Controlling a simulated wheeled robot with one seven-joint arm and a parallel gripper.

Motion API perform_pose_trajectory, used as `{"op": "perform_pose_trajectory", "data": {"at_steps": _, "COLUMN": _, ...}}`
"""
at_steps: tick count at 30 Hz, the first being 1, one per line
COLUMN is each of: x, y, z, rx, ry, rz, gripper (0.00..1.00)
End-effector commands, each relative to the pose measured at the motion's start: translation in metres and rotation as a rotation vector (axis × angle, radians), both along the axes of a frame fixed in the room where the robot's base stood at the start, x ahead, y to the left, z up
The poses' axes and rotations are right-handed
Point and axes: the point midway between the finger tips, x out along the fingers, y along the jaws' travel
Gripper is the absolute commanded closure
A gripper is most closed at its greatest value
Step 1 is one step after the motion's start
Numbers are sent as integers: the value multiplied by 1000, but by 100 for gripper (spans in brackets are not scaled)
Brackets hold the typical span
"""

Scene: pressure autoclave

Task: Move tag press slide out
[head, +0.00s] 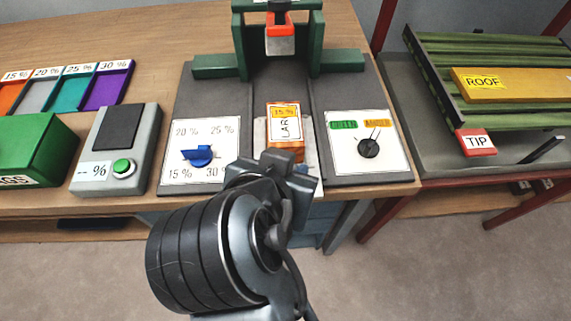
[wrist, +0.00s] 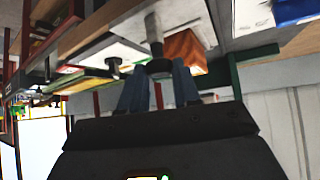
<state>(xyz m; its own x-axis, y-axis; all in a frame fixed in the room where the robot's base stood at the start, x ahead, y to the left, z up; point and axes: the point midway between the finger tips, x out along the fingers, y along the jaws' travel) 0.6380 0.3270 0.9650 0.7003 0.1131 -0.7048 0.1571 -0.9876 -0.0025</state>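The tag press (head: 241,40) is a green frame at the back middle of the table, with a red-and-grey press head (head: 280,35). An orange tag marked 15 % (head: 285,125) lies on the pale slide (head: 262,132) in front of the frame. My gripper (head: 278,165) is at the slide's front end and hides part of it. In the wrist view the tag (wrist: 185,48) shows beyond my fingers. A grey post with a dark round end (wrist: 158,68) sits between the two fingertips; whether they grip it cannot be told.
A grey box with a green button (head: 123,167) and coloured bins (head: 108,88) stand left. A green rack (head: 440,60) stands right. Open floor lies in front.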

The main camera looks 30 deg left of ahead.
Motion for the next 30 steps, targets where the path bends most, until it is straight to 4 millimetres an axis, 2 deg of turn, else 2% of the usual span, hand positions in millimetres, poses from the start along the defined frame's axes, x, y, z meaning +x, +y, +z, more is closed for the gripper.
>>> {"op": "perform_pose_trajectory", "data": {"at_steps": 1, "x": -3, "y": -1, "z": -2, "rx": -7, "ry": 8, "rz": 0, "gripper": 66}}
{"op": "perform_pose_trajectory", "data": {"at_steps": 7, "x": -2, "y": -1, "z": -1, "rx": -5, "ry": 6, "rz": 0, "gripper": 46}}
{"op": "perform_pose_trajectory", "data": {"at_steps": 17, "x": -5, "y": -1, "z": 3, "rx": -3, "ry": 4, "rz": 1, "gripper": 46}}
{"op": "perform_pose_trajectory", "data": {"at_steps": 30, "x": -50, "y": -8, "z": 48, "rx": -2, "ry": 4, "rz": 1, "gripper": 46}}
